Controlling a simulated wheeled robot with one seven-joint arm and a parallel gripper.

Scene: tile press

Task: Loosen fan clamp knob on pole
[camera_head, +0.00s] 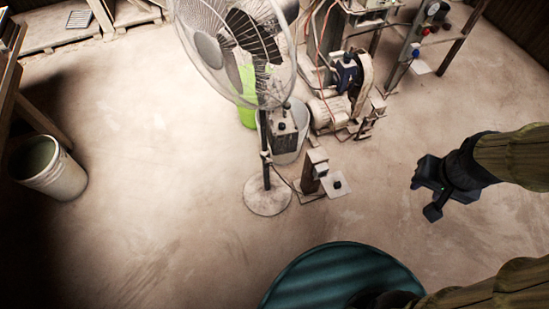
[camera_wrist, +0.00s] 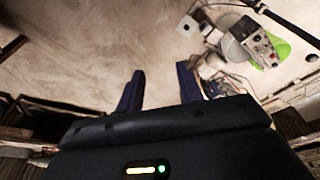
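The pedestal fan (camera_head: 240,50) stands left of my gripper in the head view, with a round wire cage, a dark pole (camera_head: 266,178) and a pale round base (camera_head: 268,197). A small dark bump (camera_head: 265,155) on the pole may be the clamp knob; it is too small to be sure. A grey control box (camera_head: 283,128) sits beside the pole. It also seems to show at the upper right of the wrist view (camera_wrist: 258,45). My gripper (camera_head: 424,194) is open and empty, well to the right of the pole. Its two fingers (camera_wrist: 158,82) stand apart in the wrist view.
A low post with a plate (camera_head: 318,180) stands right of the fan base. Behind are a motor with pump (camera_head: 335,108), a green item (camera_head: 247,92) and a pale bucket (camera_head: 297,152). Another bucket (camera_head: 60,175) stands left. The floor between gripper and post is clear.

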